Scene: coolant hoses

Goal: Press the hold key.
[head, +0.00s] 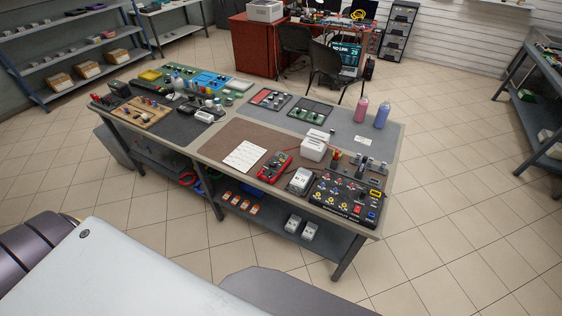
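A red handheld meter (275,167) lies on the brown mat of the long workbench, towards its right half. A grey handheld device with a light screen (300,181) lies just right of it. Keys on both are too small to read, so I cannot tell which one bears a hold key. Neither of my grippers shows in the head view, and the bench is some way ahead of me.
A black control panel (348,199) with coloured knobs fills the bench's right front corner. A white sheet (244,156) and a white box-like unit (314,146) lie near the meter. Pink (361,110) and blue bottles (382,115) stand behind. Tiled floor around the bench is clear.

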